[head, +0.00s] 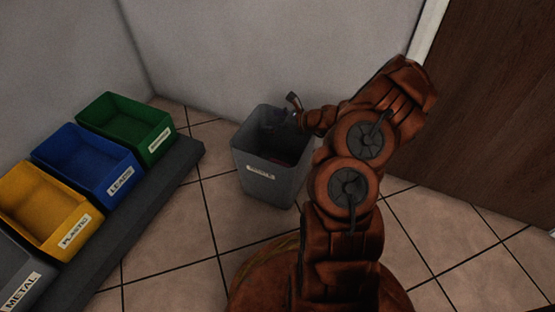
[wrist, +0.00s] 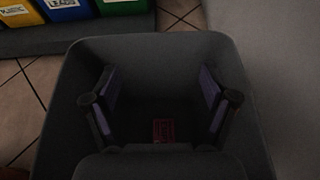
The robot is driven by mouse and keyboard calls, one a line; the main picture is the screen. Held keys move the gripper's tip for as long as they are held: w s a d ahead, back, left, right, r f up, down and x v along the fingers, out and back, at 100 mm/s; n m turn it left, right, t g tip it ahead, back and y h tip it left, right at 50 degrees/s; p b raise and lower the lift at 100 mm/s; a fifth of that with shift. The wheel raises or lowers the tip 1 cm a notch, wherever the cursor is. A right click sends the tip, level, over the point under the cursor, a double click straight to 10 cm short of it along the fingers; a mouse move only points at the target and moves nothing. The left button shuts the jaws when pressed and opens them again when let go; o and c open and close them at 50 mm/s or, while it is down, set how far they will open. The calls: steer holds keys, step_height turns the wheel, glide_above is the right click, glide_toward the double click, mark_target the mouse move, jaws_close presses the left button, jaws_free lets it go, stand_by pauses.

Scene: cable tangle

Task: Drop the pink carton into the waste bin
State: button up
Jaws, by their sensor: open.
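The grey waste bin (head: 268,188) stands on the tiled floor near the wall in the head view. Its rim and walls (wrist: 75,75) fill most of the wrist view. The pink carton (wrist: 163,130) appears as a small dark pink-red shape low inside the bin, between and beyond my fingers. A reddish bit of it shows faintly in the bin in the head view. My gripper (wrist: 160,103) is over the bin's mouth, its two fingers wide apart with nothing between them. The lower part of the bin is dark.
Green (head: 147,143), blue (head: 105,183) and yellow (head: 66,232) bins and a grey bin labelled METAL (head: 22,280) stand on a dark platform (head: 178,160) at left. A brown door (head: 490,110) is at right. The floor between platform and waste bin is clear.

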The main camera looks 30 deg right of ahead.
steer(key=v, duration=1.2)
steer(key=shift+r, duration=0.1)
stand_by(0.5)
